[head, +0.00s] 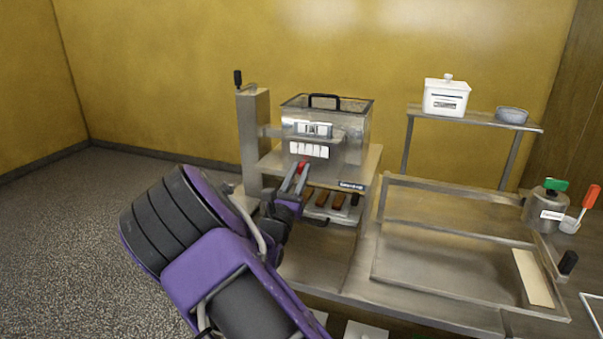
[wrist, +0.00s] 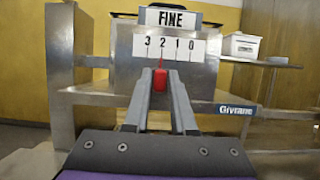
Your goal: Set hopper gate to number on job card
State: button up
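The hopper (head: 350,135) stands on the steel machine at the back centre. A white scale strip on its front (wrist: 204,47) reads 3, 2, 1, 0 from left to right. Below it is the red gate knob (wrist: 160,80) with a thin red pointer, which stands at about the 2. A plate above the scale (wrist: 172,18) reads FINE. My gripper (wrist: 161,82) has one finger on each side of the red knob, seemingly touching it. In the head view my gripper (head: 299,170) reaches up to the knob (head: 302,165). I cannot identify a job card with a number.
A drawer-like tray with brown bars (head: 322,199) sits below my gripper. A steel post with a crank (head: 253,140) stands left of the hopper. A framed steel table (head: 450,270) lies to the right. A shelf holds a white canister (head: 445,97) and a grey bowl (head: 511,115).

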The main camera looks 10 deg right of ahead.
jog(key=shift+o, duration=1.4)
jog(key=v, duration=1.7)
jog(key=shift+s, duration=0.2)
jog(key=shift+a, duration=0.1)
